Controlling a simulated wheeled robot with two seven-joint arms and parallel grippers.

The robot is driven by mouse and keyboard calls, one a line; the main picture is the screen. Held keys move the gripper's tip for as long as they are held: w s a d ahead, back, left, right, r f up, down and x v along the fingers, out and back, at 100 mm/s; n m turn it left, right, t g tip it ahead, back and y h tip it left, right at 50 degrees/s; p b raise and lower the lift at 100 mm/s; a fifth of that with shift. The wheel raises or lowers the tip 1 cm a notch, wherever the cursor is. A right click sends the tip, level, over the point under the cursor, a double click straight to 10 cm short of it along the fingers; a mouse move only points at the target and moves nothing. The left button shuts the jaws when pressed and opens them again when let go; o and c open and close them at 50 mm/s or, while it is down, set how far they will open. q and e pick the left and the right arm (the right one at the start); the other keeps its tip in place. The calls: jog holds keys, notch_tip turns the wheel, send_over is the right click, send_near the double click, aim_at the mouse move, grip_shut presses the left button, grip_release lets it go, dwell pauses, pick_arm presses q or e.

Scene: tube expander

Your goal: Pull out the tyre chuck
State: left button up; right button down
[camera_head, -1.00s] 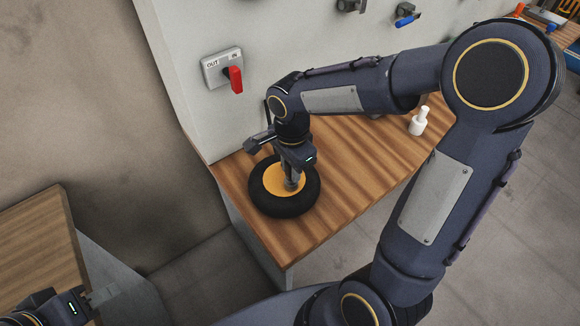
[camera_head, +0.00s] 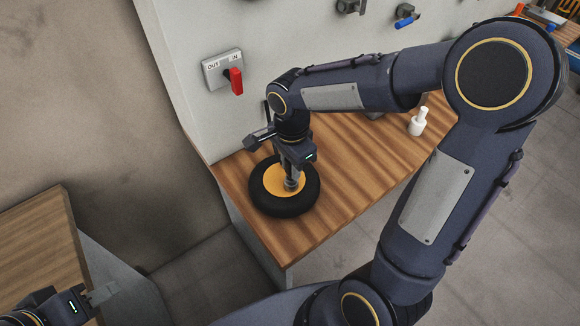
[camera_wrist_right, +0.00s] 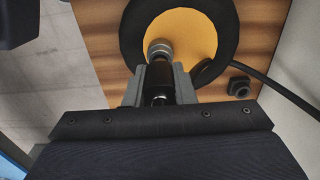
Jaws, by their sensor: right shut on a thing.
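The tyre (camera_head: 284,207), black with a yellow-orange hub, lies flat on the wooden bench; it also shows in the right wrist view (camera_wrist_right: 132,44). The tyre chuck (camera_wrist_right: 160,50) is a metal-ended fitting standing at the hub, with a dark body between my right gripper's fingers. My right gripper (camera_wrist_right: 160,85) is shut on the chuck, above the hub; in the head view the right gripper (camera_head: 290,178) hides most of the chuck. I cannot tell whether the chuck's metal end still touches the valve. My left gripper (camera_head: 102,294) is at the lower left, away from the tyre; its jaws are unclear.
A grey switch box marked OUT and IN with a red lever (camera_head: 236,80) is on the wall. A white bottle (camera_head: 419,122) stands on the bench (camera_head: 335,205). A black hose (camera_wrist_right: 285,92) runs beside the tyre. Another wooden surface (camera_head: 38,245) is at the left.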

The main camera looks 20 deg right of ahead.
jog(key=shift+r, duration=0.15)
jog(key=shift+r+p, duration=2.95)
jog(key=shift+r, duration=0.8)
